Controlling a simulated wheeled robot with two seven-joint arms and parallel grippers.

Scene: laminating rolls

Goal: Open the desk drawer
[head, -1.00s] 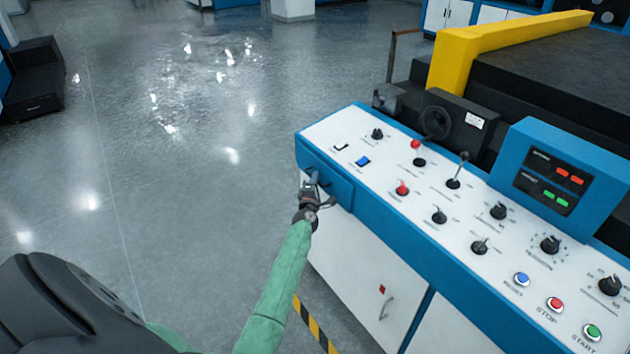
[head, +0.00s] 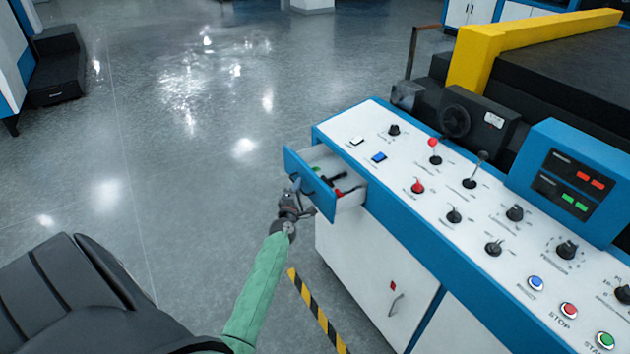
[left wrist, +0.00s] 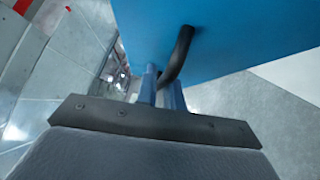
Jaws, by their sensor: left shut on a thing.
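The desk drawer (head: 350,203) stands pulled out from the left end of the white and blue control desk. Inside it lie a green item, a red item and dark tools. Its blue front also fills the top of the left wrist view (left wrist: 230,35). My left gripper (head: 296,190) is at the drawer front, shut on the dark curved handle (left wrist: 180,55). The fingers (left wrist: 160,88) show close together at the handle's lower end. My right gripper is not in view.
The control desk top (head: 400,160) carries several knobs, levers and buttons. A white cabinet door (head: 370,275) is below the drawer. A yellow and black floor stripe (head: 318,315) runs beside the desk.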

